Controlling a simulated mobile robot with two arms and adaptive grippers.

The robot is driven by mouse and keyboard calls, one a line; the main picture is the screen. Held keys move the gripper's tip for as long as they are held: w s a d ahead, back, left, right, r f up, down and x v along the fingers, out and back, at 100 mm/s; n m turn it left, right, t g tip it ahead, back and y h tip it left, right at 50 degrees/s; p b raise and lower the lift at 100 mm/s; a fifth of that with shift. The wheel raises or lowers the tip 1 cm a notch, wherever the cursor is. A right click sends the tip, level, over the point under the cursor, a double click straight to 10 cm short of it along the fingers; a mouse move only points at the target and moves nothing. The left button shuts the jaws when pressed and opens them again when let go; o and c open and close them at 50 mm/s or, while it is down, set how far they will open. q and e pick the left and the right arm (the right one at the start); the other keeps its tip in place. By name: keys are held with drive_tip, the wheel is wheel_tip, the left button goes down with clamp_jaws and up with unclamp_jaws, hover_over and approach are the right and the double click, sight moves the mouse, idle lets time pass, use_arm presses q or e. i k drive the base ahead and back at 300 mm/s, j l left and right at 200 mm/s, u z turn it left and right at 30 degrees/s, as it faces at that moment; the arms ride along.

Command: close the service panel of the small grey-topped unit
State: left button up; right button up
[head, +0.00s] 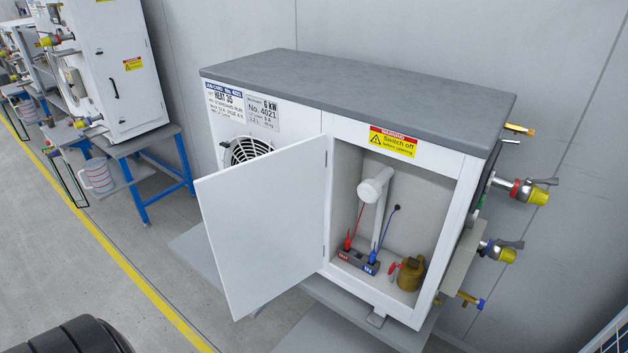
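The small grey-topped unit (295,117) stands against the wall in the middle of the head view. Its white service panel (262,228) is open, hinged at its right edge near the unit's middle and swung outward to the left. It partly covers the round fan grille (243,152). The open compartment (343,190) shows a white pipe (374,188), a red and a blue lead on a terminal block (358,261), and a brass-coloured fitting (410,274). Neither of my grippers is in view.
Yellow-capped valves (533,192) stick out from the unit's right side. A taller white cabinet (122,75) stands on a blue-legged table (150,140) at the back left. Floor in front of the panel is clear. A dark rounded shape fills the bottom left corner.

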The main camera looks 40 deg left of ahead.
sight(263, 216)
drive_tip(key=i+j+z, duration=0.2)
drive_tip(key=j, duration=0.5)
drive_tip(key=k+j+z, duration=0.1)
drive_tip(key=j+z, duration=0.15)
drive_tip(key=j, duration=0.4)
drive_tip(key=j+z, duration=0.2)
drive_tip(key=j, duration=0.5)
drive_tip(key=k+j+z, duration=0.2)
drive_tip(key=j, duration=0.45)
drive_tip(key=j+z, duration=0.2)
drive_tip(key=j, duration=0.5)
drive_tip(key=k+z, duration=0.2)
drive_tip(key=k, duration=0.15)
